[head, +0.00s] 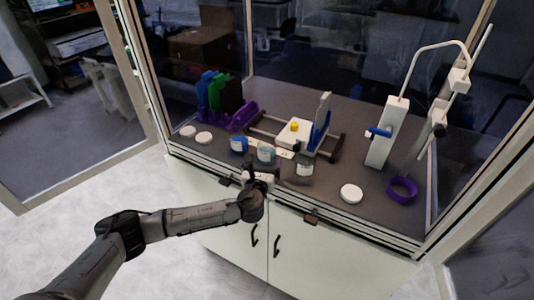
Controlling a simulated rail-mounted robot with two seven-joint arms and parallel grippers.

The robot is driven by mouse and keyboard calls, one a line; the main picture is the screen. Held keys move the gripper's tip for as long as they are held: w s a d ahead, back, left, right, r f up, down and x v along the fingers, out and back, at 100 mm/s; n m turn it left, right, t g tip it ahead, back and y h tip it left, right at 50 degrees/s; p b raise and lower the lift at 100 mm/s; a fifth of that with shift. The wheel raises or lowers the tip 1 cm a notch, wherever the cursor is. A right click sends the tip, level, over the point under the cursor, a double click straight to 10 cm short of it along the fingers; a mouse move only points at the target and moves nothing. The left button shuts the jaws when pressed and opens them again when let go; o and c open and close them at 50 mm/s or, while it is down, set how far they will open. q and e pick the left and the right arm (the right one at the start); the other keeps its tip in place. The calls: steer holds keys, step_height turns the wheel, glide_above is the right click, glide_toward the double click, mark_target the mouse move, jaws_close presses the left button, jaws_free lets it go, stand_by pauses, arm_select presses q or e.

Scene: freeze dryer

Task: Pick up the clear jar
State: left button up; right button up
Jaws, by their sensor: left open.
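Several small jars stand near the front edge of the dark worktop. One see-through jar (305,169) shows a pale lower part. A bluish see-through jar (266,155) stands to its left, and a blue jar (238,144) stands farther left. I cannot tell for sure which one is the clear jar. My left gripper (258,174) is open at the cabinet's front edge, just in front of the bluish jar and apart from the see-through jar at its right. The gripper's fingers are small and dark here. My right gripper is not in view.
White lids (351,193) lie on the worktop (335,188), two more at the left. A purple ring (402,189) lies at the right. A white stand (386,132), a device with a yellow knob (295,131) and a purple rack (240,117) stand behind. Glass walls enclose the sides.

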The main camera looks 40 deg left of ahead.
mark_target(265, 156)
arm_select(q)
steer(key=shift+b+x, duration=0.4)
steer(key=shift+x, duration=2.9)
steer(key=shift+r, duration=0.1)
steer(key=c, duration=1.1)
